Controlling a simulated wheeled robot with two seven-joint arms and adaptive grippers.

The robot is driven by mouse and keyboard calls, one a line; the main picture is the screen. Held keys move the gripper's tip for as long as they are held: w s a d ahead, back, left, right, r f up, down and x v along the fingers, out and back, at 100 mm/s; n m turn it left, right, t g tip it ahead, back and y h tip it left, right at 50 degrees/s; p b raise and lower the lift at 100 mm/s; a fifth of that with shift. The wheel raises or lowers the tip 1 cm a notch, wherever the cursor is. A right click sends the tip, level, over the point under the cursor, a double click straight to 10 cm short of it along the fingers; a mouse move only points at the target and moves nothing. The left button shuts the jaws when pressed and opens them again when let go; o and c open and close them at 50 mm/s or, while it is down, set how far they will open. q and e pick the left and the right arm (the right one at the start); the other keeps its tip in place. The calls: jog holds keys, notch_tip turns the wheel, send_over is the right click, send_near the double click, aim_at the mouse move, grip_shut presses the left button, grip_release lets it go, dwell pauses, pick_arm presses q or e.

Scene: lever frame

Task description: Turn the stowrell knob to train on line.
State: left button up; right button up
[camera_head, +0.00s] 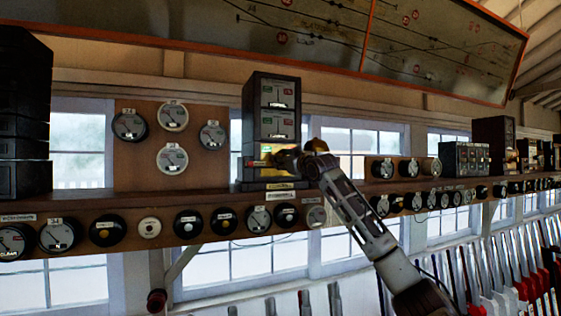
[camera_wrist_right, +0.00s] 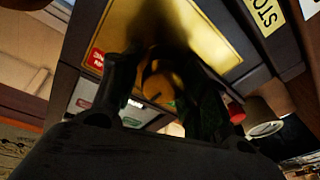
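The tall dark instrument case (camera_head: 271,108) stands on the shelf, with two dial windows above and a brass plate (camera_head: 262,174) low on its front. In the head view my right gripper (camera_head: 284,159) is at this lower front and hides the knob. In the right wrist view an orange-brown knob (camera_wrist_right: 157,88) stands out from the brass plate (camera_wrist_right: 190,25). The fingers of my right gripper (camera_wrist_right: 163,85) are on either side of it, very close; whether they touch it is too dark to tell. A partly visible yellow label (camera_wrist_right: 262,15) reads "STO". My left gripper is not in view.
The shelf (camera_head: 215,187) carries several round instruments along its front. A board of dials (camera_head: 143,148) is to the left of the case, and more cases (camera_head: 464,158) are to the right. Levers (camera_head: 520,270) stand below at right. A large track diagram (camera_head: 400,50) hangs above.

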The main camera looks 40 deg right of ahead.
jog(key=shift+w+f, duration=0.1)
jog(key=shift+c, duration=1.1)
jog(key=shift+a+f, duration=0.1)
jog(key=shift+f+m+h+b, duration=0.1)
jog(key=shift+m+h+b, duration=0.3)
jog(key=shift+m+b, duration=1.05)
jog(key=shift+m, duration=0.75)
